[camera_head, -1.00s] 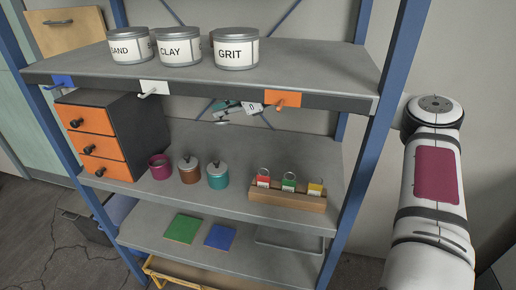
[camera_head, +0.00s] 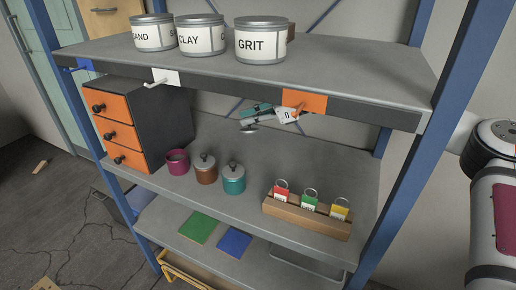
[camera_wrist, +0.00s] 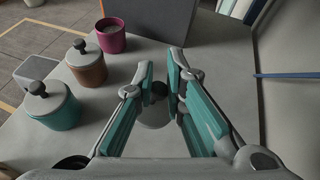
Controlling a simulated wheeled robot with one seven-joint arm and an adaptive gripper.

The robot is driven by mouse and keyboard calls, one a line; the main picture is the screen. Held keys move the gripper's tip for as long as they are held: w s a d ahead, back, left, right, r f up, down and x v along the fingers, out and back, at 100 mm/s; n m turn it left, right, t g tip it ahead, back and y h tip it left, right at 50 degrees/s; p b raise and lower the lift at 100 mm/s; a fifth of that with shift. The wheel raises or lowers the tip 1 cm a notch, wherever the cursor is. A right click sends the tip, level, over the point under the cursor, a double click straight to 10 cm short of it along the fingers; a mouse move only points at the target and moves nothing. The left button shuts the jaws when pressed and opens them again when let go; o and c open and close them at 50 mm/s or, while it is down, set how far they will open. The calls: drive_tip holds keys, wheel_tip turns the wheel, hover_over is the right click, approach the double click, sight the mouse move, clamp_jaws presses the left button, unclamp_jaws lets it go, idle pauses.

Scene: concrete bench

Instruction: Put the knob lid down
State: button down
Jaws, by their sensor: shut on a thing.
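My gripper (camera_wrist: 160,85) is shut on the dark knob of a grey knob lid (camera_wrist: 152,112). In the head view my gripper (camera_head: 262,112) shows small under the upper shelf, with the lid (camera_head: 249,130) below it, over the middle shelf. A magenta pot (camera_head: 177,162) stands open, without a lid, on the middle shelf; it also shows in the wrist view (camera_wrist: 112,38). A brown pot (camera_head: 206,173) and a teal pot (camera_head: 233,182) beside it each wear a grey knob lid. The gap between the held lid and the shelf is hard to judge.
A drawer box with orange fronts (camera_head: 117,135) stands left of the pots. A wooden rack (camera_head: 305,215) with coloured tags is right of them. The upper shelf (camera_head: 350,80) hangs over my gripper, bearing labelled tins (camera_head: 262,42). Bare shelf lies behind the pots.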

wheel_tip(320, 180, down, 8)
drive_tip(key=shift+r+b, duration=0.1)
drive_tip(key=shift+b, duration=0.8)
drive_tip(key=c, duration=1.6)
unclamp_jaws()
drive_tip(key=shift+c, duration=0.2)
drive_tip(key=shift+d+r, duration=0.1)
drive_tip(key=shift+d, duration=0.05)
drive_tip(key=p+v, duration=0.2)
drive_tip(key=v, duration=0.8)
drive_tip(key=shift+v, duration=0.8)
